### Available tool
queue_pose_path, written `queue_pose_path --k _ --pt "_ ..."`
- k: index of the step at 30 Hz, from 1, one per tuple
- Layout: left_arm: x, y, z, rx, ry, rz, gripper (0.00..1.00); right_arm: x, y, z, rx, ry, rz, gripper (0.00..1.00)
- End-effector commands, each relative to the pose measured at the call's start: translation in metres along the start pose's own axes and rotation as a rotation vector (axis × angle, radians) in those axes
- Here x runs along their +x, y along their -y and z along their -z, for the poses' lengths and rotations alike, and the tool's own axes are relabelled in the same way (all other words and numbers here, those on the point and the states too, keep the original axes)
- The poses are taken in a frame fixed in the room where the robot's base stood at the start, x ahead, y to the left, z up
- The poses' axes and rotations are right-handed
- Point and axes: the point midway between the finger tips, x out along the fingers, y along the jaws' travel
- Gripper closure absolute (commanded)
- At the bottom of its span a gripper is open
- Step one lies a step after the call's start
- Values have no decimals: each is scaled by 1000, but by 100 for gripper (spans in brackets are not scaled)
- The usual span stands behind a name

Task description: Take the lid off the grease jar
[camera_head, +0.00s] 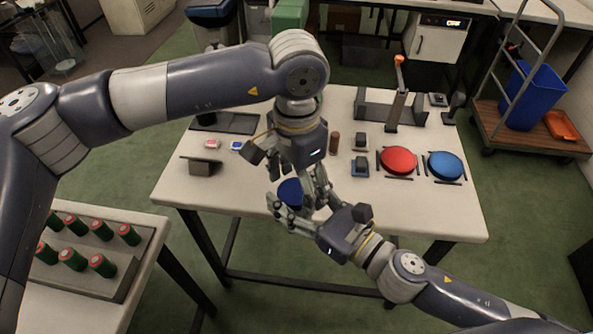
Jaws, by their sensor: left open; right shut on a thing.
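The grease jar (290,191) shows as a dark blue round shape near the front edge of the white table. My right gripper (289,200) comes in from the lower right and is shut on the jar, with a finger along its front left side. My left gripper (297,177) reaches down from above, open, with its fingers close over the jar's top. Whether they touch it is unclear. The fingers hide much of the jar, and I cannot make out the line between lid and body.
The white table (420,215) also holds a red disc (398,160), a blue disc (445,166), a brown cylinder (334,142) and a grey bracket (203,166). A rack (118,271) of green cylinders with red tops stands at lower left. The table's front right is clear.

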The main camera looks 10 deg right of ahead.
Motion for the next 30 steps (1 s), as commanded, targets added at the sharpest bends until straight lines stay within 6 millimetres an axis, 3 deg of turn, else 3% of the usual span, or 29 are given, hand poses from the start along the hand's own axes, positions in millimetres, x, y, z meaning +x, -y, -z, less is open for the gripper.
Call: queue_pose_path --k 8,15,23,30 --pt "2 0 0 -1 0 0 27 0 0 -1 -1 2 0 100" --pt "2 0 0 -1 0 -1 75 0 0 -1 -1 2 0 100" --pt "2 -1 0 -26 1 -2 76 0 0 -2 -1 3 0 100" --pt "2 -1 0 -254 2 -3 76 0 0 -2 -1 4 1 100"
